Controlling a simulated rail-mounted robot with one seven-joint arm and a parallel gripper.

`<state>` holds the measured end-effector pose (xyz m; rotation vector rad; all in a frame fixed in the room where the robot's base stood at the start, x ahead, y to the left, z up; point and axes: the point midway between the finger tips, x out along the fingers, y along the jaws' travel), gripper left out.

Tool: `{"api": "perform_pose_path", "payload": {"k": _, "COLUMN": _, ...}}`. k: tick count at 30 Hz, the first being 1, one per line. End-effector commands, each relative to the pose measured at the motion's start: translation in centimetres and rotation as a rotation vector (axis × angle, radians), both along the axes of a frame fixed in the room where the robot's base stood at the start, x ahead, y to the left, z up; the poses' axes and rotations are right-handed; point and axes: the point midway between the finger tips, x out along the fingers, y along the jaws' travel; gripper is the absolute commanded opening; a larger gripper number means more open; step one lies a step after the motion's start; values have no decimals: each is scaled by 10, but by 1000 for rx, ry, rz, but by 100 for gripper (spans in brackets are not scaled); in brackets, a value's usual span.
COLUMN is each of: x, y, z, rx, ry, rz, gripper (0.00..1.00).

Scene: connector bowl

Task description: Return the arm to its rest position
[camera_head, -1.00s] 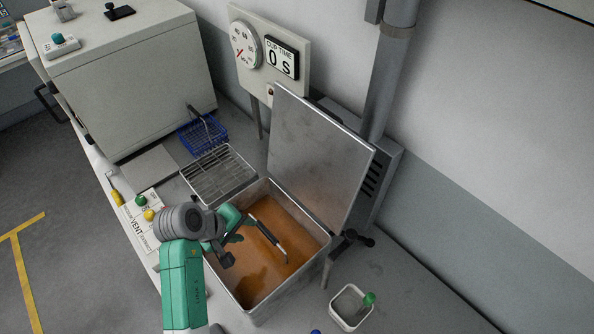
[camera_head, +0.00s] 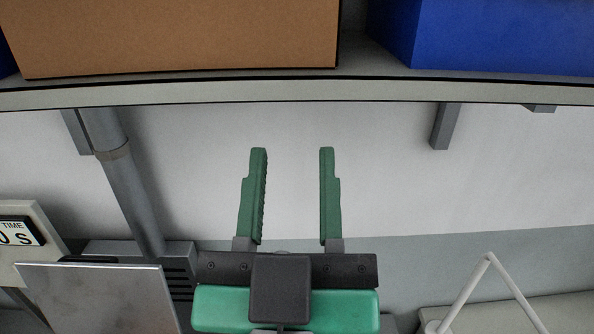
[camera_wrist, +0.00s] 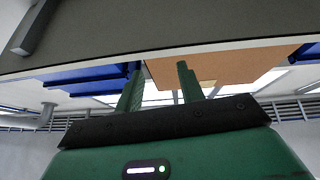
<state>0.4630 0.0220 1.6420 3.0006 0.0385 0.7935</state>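My gripper (camera_head: 292,155) is in the middle of the head view, raised with its two green fingers pointing up. The fingers stand wide apart with nothing between them. Behind them is a pale wall, and they end below the front edge of an overhead shelf (camera_head: 290,93). In the wrist view the gripper (camera_wrist: 160,68) also shows open and empty, with the shelf's underside (camera_wrist: 160,22) across the top of the picture.
A brown box (camera_head: 180,35) and a blue bin (camera_head: 500,35) sit on the shelf. A grey pipe (camera_head: 135,195) runs down the wall at left. The raised metal lid (camera_head: 95,300) and timer panel (camera_head: 30,240) are lower left. A white bent-arm object (camera_head: 470,290) stands lower right.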

Motion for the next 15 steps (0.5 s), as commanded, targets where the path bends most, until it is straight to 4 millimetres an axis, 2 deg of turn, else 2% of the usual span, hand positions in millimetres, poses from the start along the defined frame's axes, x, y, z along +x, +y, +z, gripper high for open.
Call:
{"api": "perform_pose_path", "payload": {"k": 1, "x": -12, "y": -12, "z": 12, "rx": 19, "ry": -45, "rz": -10, "gripper": 38}}
{"api": "perform_pose_path", "payload": {"k": 4, "x": -24, "y": -22, "z": 23, "rx": 36, "ry": -89, "rz": -14, "gripper": 38}}
{"api": "perform_pose_path", "payload": {"k": 12, "x": -24, "y": -22, "z": 25, "rx": 38, "ry": -91, "rz": -13, "gripper": 38}}
{"api": "perform_pose_path", "payload": {"k": 15, "x": -24, "y": -22, "z": 41, "rx": 39, "ry": -90, "rz": -12, "gripper": 38}}
